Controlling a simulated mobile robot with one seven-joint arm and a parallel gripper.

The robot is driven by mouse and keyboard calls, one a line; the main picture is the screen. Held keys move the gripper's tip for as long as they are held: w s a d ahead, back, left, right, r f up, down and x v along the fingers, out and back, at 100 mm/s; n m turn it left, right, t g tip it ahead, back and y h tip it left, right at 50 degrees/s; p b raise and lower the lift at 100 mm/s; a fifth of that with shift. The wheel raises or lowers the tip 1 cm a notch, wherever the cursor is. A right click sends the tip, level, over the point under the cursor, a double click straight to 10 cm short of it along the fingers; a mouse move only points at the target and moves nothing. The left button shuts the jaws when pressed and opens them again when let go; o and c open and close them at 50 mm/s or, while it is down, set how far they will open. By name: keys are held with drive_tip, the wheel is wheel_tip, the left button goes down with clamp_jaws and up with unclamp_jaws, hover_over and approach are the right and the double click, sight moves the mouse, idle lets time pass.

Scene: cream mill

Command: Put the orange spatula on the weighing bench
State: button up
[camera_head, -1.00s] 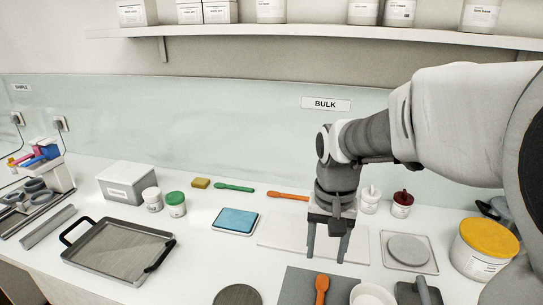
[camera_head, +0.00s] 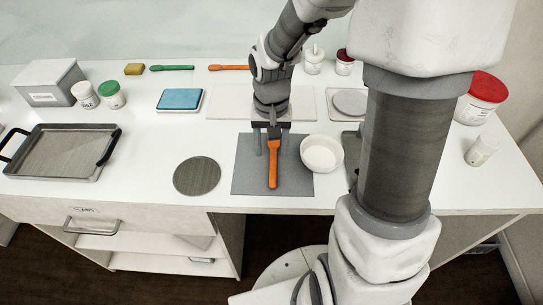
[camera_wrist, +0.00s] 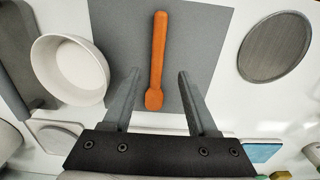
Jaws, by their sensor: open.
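An orange spatula (camera_head: 272,170) lies on a grey mat (camera_head: 300,183) on the white counter, its broad end toward the back; it also shows in the wrist view (camera_wrist: 158,45). My gripper (camera_head: 266,145) is open and empty, pointing down over the back part of the mat. In the wrist view its two fingers (camera_wrist: 158,75) stand either side of the spatula's broad end, apart from it. A second orange spatula (camera_head: 228,67) lies at the back of the counter. I cannot tell which surface is the weighing bench.
A white bowl (camera_head: 321,153) stands right beside the spatula, on the mat's edge. A dark round disc (camera_head: 197,176) lies left of the mat. A tray (camera_head: 60,152), a blue pad (camera_head: 180,98) and a red-lidded tub (camera_head: 483,95) stand further off.

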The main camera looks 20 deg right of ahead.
sight(273, 162)
drive_tip(key=f, duration=0.4)
drive_tip(key=shift+s+d+f, duration=0.1)
drive_tip(key=shift+d+f, duration=0.1)
clamp_jaws()
